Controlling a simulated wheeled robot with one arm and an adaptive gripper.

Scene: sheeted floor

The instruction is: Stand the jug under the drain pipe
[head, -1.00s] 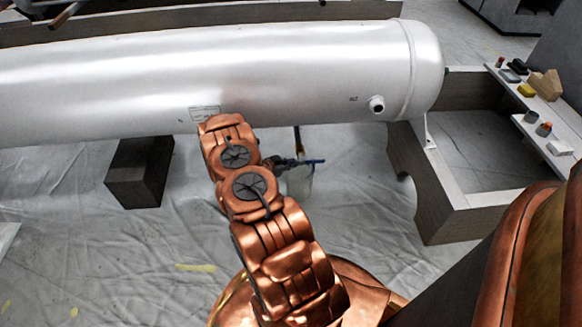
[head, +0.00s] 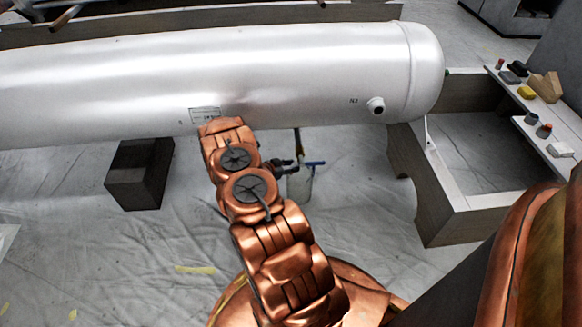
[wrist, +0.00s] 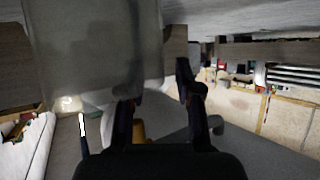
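A pale translucent jug (head: 301,184) is on the sheeted floor beneath the white tank, partly hidden by my arm and gripper. The drain pipe (head: 297,138) hangs down from the tank just above the jug, with a blue lever (head: 316,163) near its lower end. My gripper (head: 291,167) is at the left of the jug, its dark fingers spread. In the wrist view the two fingers (wrist: 158,90) stand apart with a gap between them.
The white tank (head: 230,75) lies low above the work area. A dark block (head: 139,175) stands at left, and a wooden support frame (head: 440,210) at right. A shelf (head: 537,105) holds small items.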

